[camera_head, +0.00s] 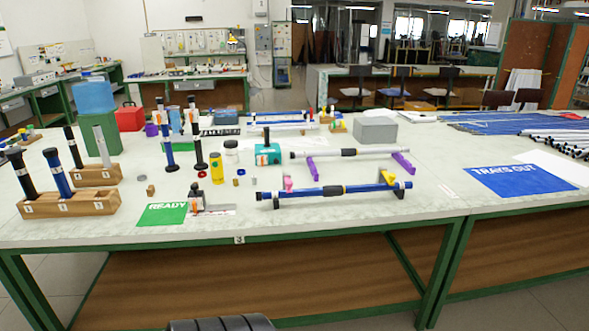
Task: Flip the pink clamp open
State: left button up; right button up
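The pink clamp (288,184) is a small piece at the left part of a blue rod (355,188) near the front of the table. It stands up at the rod, near the left dark support. It is too small to tell whether it is open or shut. The rod lies level across two dark supports and has a black band in its middle. A yellow clamp (389,177) is near the rod's right end. Neither of my grippers is in view.
A white rod (330,153) on purple supports (403,162) lies behind. A green READY mat (162,214), small upright parts and wooden racks (70,203) stand to the left. A blue TRAYS OUT mat (520,180) lies right.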

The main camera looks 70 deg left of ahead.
aim_at(289, 183)
jog(key=u, duration=1.9)
